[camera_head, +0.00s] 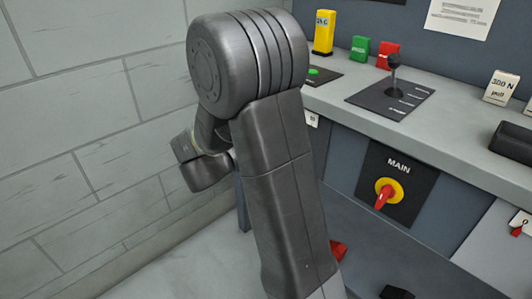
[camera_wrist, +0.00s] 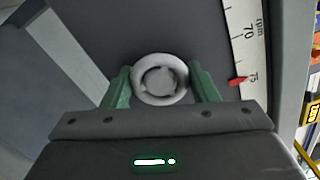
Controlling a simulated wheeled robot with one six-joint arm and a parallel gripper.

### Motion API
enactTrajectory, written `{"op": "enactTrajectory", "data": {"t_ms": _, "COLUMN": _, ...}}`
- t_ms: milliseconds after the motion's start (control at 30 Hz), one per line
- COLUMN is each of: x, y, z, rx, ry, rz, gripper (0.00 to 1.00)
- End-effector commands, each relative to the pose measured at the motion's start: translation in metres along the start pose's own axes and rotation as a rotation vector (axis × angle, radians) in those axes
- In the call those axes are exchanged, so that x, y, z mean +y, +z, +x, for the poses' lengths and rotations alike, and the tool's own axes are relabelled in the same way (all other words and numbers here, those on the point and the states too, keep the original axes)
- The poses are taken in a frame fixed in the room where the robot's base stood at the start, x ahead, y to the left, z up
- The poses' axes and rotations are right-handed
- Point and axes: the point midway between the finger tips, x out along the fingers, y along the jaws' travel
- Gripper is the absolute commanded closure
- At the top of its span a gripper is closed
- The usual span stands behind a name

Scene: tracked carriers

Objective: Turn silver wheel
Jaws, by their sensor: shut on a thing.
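The silver wheel (camera_wrist: 161,62) shows in the wrist view as a round pale ring with a darker hub, on a dark grey panel. My gripper (camera_wrist: 162,82) has its two green fingers on the left and right sides of the wheel, shut on its rim. Beside the wheel, to the right, a white scale (camera_wrist: 246,40) carries the marks 70 and 75 and "rpm". A red pointer (camera_wrist: 238,81) sits close to the 75 mark.
In the head view a console desk (camera_head: 440,138) holds a lever on a black plate (camera_head: 390,98) and yellow, green and red blocks. A red and yellow MAIN switch (camera_head: 388,192) is on its front. A block wall (camera_head: 90,120) stands at the left.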

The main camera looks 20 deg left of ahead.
Motion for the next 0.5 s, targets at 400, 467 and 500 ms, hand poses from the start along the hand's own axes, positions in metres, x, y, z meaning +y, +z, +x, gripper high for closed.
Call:
{"op": "enactTrajectory", "data": {"t_ms": 400, "x": 0.0013, "y": -0.0014, "z": -0.0003, "rx": 0.003, "ry": 0.002, "rz": 0.393, "gripper": 0.69}}
{"op": "enactTrajectory", "data": {"t_ms": 467, "x": 0.001, "y": -0.0013, "z": -0.0003, "rx": 0.003, "ry": 0.002, "rz": 0.45, "gripper": 0.69}}
{"op": "enactTrajectory", "data": {"t_ms": 500, "x": 0.0009, "y": -0.0013, "z": -0.0003, "rx": 0.003, "ry": 0.002, "rz": 0.487, "gripper": 0.69}}
